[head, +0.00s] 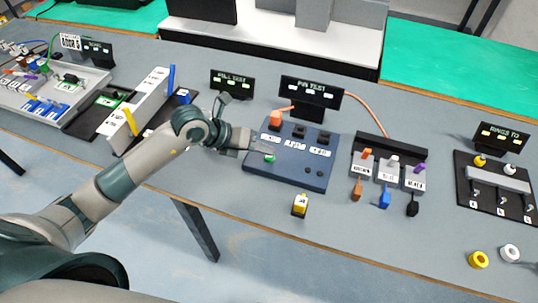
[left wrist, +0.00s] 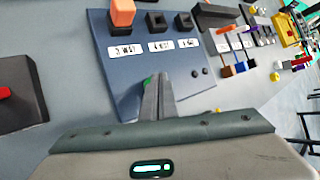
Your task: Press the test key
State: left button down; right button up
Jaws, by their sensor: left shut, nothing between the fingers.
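A dark blue test panel (head: 310,177) lies on the grey table, with a small green key (head: 270,158) near its left edge. My left gripper (head: 262,150) is shut and empty, its fingertips over the panel beside the green key. In the left wrist view the closed fingers (left wrist: 160,82) partly cover the green key (left wrist: 147,83). I cannot tell whether the fingertips touch it. My right gripper is not in view.
An orange plug (head: 275,118) sits in the panel's left socket, and two dark sockets stand beside it. A "PIN TEST" display (head: 311,92) stands behind. A connector rack (head: 390,150) is to the right.

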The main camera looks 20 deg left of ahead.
aim_at(268, 157)
pick_arm(q)
jog(key=shift+s+a+f+b, duration=0.1)
jog(key=shift+a+f+b, duration=0.1)
jog(key=shift+f+b, duration=0.4)
jog(key=shift+a+f, duration=0.15)
jog(key=shift+f, duration=0.2)
dwell(0.8)
jog(key=shift+r, duration=0.1)
jog(key=shift+d+r+p, duration=0.3)
jog(key=shift+r, duration=0.05)
jog(key=shift+w+d+r+p, duration=0.25)
jog(key=shift+d+r+p, duration=0.15)
jog(key=shift+d, duration=0.1)
jog(key=shift+r, duration=0.15)
jog(key=shift+r+p, duration=2.05)
jog(key=shift+r, duration=0.55)
